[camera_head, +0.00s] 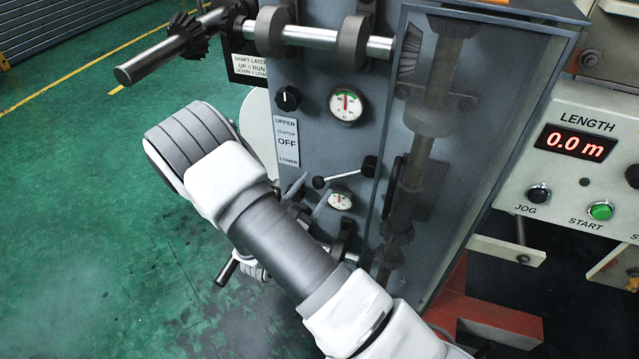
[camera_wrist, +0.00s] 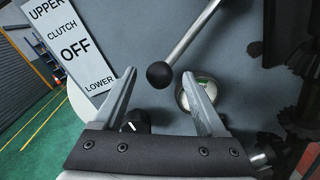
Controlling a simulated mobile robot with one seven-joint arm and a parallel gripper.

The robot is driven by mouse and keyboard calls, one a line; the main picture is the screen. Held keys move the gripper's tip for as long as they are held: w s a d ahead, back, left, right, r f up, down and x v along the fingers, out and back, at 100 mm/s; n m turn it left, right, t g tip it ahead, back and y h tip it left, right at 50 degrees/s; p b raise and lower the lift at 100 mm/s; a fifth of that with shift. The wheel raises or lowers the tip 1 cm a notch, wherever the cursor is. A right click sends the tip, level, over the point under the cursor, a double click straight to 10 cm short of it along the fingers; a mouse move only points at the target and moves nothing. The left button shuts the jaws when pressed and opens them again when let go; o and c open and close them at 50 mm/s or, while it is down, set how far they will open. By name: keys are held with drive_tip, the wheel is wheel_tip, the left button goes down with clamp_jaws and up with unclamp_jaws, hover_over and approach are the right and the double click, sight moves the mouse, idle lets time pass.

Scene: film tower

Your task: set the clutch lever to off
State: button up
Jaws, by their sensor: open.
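The clutch lever (camera_head: 343,176) is a thin metal rod with a black ball at its left end and a dark hub at its right. It points left and slightly down in the head view, its ball a little below the LOWER end of the clutch plate (camera_head: 287,141), which reads UPPER, OFF, LOWER. In the wrist view the ball of the lever (camera_wrist: 160,75) appears between my fingertips, with clear gaps on both sides. My gripper (camera_head: 311,192) is open and holds nothing. Whether the ball lies fully between the fingers in depth is unclear.
A dial gauge (camera_head: 345,104) and a black knob (camera_head: 287,98) sit above on the panel. A lower gauge (camera_head: 340,200) is close to my fingers. A clear guard box (camera_head: 466,120) with shafts and gears stands right of the lever. Open green floor lies left.

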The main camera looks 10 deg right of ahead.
drive_tip(key=shift+x, duration=1.6)
clamp_jaws()
